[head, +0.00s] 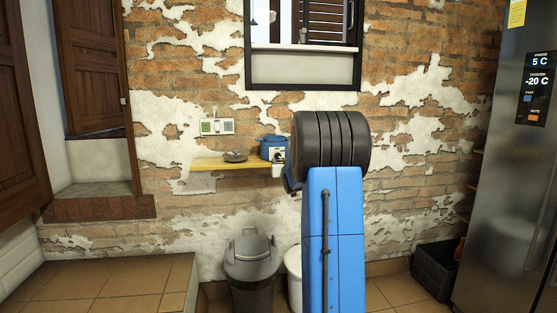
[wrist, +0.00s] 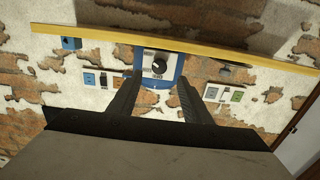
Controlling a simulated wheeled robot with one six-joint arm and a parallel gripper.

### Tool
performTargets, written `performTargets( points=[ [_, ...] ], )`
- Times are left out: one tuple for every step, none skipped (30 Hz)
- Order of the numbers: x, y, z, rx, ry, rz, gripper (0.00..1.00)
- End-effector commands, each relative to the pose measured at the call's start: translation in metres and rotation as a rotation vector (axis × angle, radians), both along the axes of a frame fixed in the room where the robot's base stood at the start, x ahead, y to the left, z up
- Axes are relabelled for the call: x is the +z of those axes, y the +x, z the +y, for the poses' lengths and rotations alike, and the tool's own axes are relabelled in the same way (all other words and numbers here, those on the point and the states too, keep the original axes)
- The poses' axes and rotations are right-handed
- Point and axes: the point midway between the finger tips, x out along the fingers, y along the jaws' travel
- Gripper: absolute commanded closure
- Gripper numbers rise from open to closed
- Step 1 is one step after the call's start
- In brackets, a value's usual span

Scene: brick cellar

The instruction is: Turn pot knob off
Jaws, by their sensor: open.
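In the wrist view, which looks upside down, the blue pot front (wrist: 149,80) carries a round black knob (wrist: 158,67) with a light pointer mark. My gripper (wrist: 160,86) is open and empty, its two dark fingers spread to either side of the pot front in the picture. The knob shows between the fingers, and I see no contact. In the head view my blue arm and black joint hide the gripper and the pot's right side.
A dark round item (head: 236,156) lies on the shelf left of the pot. Wall sockets (head: 217,127) are above it. A grey bin (head: 251,262) stands on the floor below. A steel fridge (head: 510,190) is at the right, with a black crate (head: 433,270) beside it.

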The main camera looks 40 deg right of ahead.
Motion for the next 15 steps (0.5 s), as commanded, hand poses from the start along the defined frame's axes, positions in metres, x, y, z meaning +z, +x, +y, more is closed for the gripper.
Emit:
performTargets(
  points=[
    [-0.001, 0.009, -0.005, 0.0, 0.0, 0.0, 0.55],
    [-0.001, 0.013, -0.008, 0.0, 0.0, 0.0, 0.55],
    [-0.001, 0.019, -0.011, 0.001, 0.0, 0.0, 0.55],
    [0.0, 0.023, -0.014, 0.001, -0.001, -0.001, 0.55],
    [-0.001, 0.027, -0.017, 0.0, 0.0, 0.0, 0.55],
    [-0.001, 0.033, -0.02, 0.0, 0.0, 0.0, 0.55],
    [0.0, 0.037, -0.023, 0.0, 0.0, 0.0, 0.55],
    [-0.001, 0.041, -0.025, 0.0, 0.0, 0.0, 0.55],
    [-0.001, 0.046, -0.028, 0.0, 0.0, 0.0, 0.55],
    [-0.001, 0.049, -0.03, 0.0, 0.001, -0.001, 0.55],
    [0.0, 0.052, -0.032, 0.0, 0.001, -0.001, 0.55],
    [0.0, 0.055, -0.034, 0.0, 0.0, -0.001, 0.55],
    [0.0, 0.058, -0.036, 0.0, 0.0, -0.001, 0.55],
    [-0.001, 0.06, -0.037, 0.0, 0.001, -0.001, 0.55],
    [-0.001, 0.062, -0.039, 0.0, 0.001, -0.001, 0.55]
  ],
)
